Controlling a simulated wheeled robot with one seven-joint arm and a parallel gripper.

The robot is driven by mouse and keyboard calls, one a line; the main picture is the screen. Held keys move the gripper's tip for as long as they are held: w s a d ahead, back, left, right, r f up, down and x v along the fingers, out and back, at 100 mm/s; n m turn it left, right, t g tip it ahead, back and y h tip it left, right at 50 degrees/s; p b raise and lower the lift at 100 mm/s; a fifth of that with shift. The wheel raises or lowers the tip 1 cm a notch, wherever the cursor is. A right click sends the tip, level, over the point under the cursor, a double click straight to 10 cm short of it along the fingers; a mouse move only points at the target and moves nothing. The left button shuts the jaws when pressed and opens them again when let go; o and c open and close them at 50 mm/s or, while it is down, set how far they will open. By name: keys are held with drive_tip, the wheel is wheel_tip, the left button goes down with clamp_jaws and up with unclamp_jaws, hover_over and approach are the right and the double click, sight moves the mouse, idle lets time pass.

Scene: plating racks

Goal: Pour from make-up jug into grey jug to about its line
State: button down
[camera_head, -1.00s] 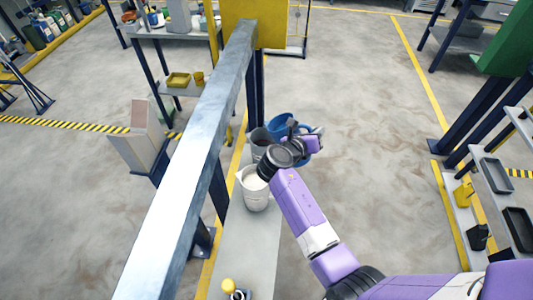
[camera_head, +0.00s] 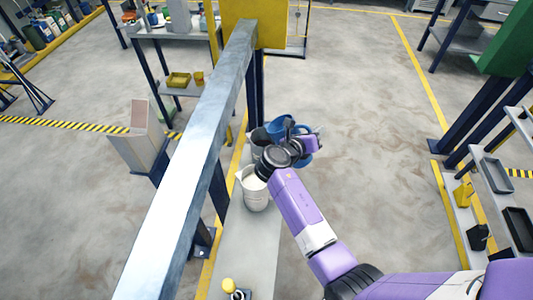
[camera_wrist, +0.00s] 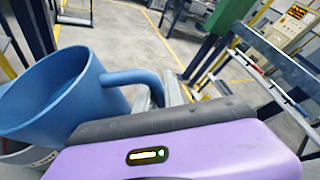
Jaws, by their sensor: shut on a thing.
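A blue jug (camera_head: 277,127), which I take to be the make-up jug, is held by its handle in my gripper (camera_head: 309,143). In the wrist view the blue jug (camera_wrist: 60,88) fills the left side, and its handle runs to my gripper (camera_wrist: 170,92). The jug is tilted to the left in the head view. The grey jug (camera_head: 259,137) stands just left of it and below, partly hidden by the blue jug and my wrist. I cannot see the grey jug's line, its liquid level or any stream.
A white jug (camera_head: 256,193) stands on the narrow grey bench (camera_head: 247,245), nearer me. A blue container (camera_head: 305,160) shows below my gripper. A long metal beam (camera_head: 190,160) runs along the left of the bench. A yellow-topped item (camera_head: 229,286) is at the bench's near end.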

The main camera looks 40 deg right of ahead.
drive_tip(key=shift+w+r, duration=0.1)
drive_tip(key=shift+r, duration=0.1)
drive_tip(key=shift+n, duration=0.3)
drive_tip(key=shift+w+r+h, duration=0.1)
drive_tip(key=shift+h, duration=0.2)
idle(0.7)
drive_tip(key=shift+r+n+g, duration=0.1)
drive_tip(key=shift+n+g, duration=0.2)
drive_tip(key=shift+w+a, duration=0.1)
idle(0.9)
drive_tip(key=shift+w+r+n, duration=0.1)
drive_tip(key=shift+r+n, duration=0.1)
drive_tip(key=shift+n, duration=0.1)
idle(1.1)
